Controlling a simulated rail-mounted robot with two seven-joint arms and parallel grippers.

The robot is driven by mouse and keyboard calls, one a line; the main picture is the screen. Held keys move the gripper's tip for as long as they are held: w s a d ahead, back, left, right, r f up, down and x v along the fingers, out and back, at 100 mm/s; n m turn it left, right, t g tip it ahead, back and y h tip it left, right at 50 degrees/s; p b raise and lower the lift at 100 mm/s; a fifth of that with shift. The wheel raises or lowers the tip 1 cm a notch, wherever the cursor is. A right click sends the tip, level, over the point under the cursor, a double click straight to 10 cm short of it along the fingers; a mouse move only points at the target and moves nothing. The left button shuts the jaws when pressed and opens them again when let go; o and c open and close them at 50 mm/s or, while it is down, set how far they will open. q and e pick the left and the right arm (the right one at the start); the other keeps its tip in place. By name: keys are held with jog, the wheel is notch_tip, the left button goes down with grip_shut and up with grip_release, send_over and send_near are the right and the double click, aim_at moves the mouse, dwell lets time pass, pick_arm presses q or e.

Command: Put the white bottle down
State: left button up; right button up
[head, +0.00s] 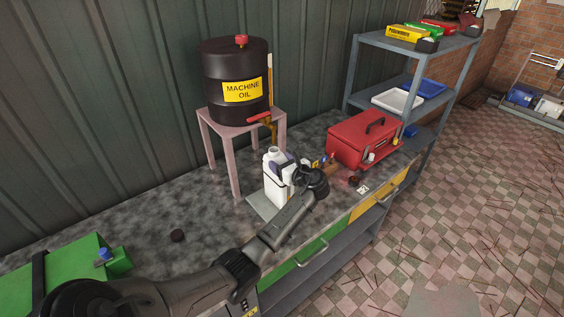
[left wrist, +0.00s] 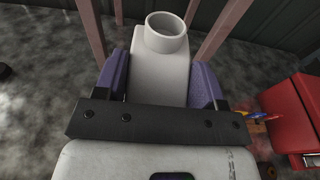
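The white bottle (head: 273,188) is upright with its open neck at the top, beneath the barrel's tap side, at a grey plate (head: 257,207) on the workbench. Its base looks on or just above the plate; I cannot tell which. My left gripper (head: 283,172) reaches it from the right, its purple pads on both sides of the bottle. In the left wrist view the bottle (left wrist: 162,72) fills the space between the pads (left wrist: 161,85), which appear to press on it. My right gripper is not in view.
A black machine oil barrel (head: 233,75) with a red-handled tap stands on a pink stand (head: 234,127) behind. A red toolbox (head: 364,140) and small items are to the right. A green container (head: 60,275) and black cap (head: 177,236) are left. The bench between is clear.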

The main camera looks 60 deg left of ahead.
pick_arm(q)
jog(key=o, duration=0.5)
jog(key=shift+c, duration=0.2)
jog(key=shift+d+r, duration=0.1)
jog(key=shift+r, duration=0.1)
jog(key=w+d+r, duration=0.1)
jog(key=d+r, duration=0.1)
jog(key=d, duration=1)
jog(key=s+d+f+n+t+h, duration=0.2)
jog(key=s+d+f+n+h, duration=0.15)
jog(key=s+d+f, duration=0.45)
jog(key=s+d+f+n+t+h, duration=0.3)
jog(key=s+f+h, duration=0.15)
jog(key=f, duration=0.45)
jog(key=s+d+f+n+h, duration=0.1)
jog(key=s+d+n+h, duration=0.7)
jog(key=s+d, duration=0.8)
jog(key=s, duration=0.3)
jog(key=shift+s, duration=0.25)
